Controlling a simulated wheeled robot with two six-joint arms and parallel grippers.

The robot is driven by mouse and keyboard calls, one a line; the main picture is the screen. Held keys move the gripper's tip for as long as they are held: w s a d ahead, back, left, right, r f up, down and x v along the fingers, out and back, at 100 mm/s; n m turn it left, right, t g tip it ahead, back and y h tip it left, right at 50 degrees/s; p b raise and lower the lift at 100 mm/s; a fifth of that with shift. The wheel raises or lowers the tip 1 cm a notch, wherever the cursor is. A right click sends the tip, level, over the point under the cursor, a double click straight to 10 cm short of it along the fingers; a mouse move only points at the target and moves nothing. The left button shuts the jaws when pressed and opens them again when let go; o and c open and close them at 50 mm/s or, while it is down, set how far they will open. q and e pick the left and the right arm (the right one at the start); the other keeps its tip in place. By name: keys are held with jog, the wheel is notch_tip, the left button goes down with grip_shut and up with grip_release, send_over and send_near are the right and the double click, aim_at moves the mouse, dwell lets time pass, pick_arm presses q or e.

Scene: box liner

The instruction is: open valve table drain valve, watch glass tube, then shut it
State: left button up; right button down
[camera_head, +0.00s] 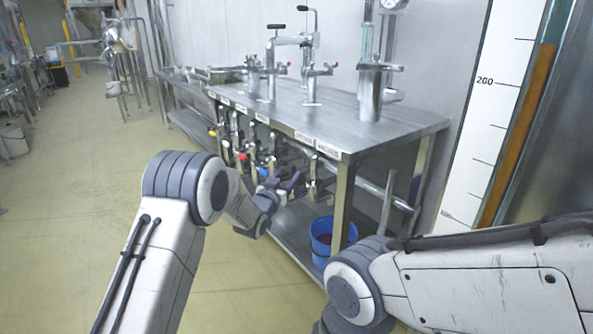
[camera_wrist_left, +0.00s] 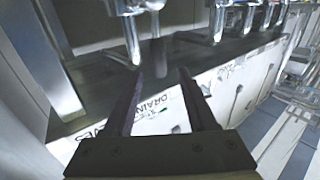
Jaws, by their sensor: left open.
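The valve table (camera_head: 390,133) is a steel bench with labels along its front edge and a row of valves under it. My left gripper (camera_head: 290,185) is below the front edge near its right end, beside pipework there. A white label strip reading "DRAIN" (camera_wrist_left: 190,85) shows behind the fingers. I cannot tell whether the drain valve is open. The tall glass tube (camera_head: 520,125) beside a numbered scale holds amber liquid. My right gripper is out of view.
A blue bucket (camera_head: 321,238) with dark reddish contents stands under the table's right end, near the table leg. Several valves with coloured handles (camera_head: 243,157) hang to the left. Pipe stands (camera_head: 371,80) rise from the tabletop.

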pick_arm(q)
jog(key=b+x, duration=0.1)
jog(key=x, duration=0.7)
jog(key=shift+d+f, duration=0.1)
grip_shut()
dwell(1.4)
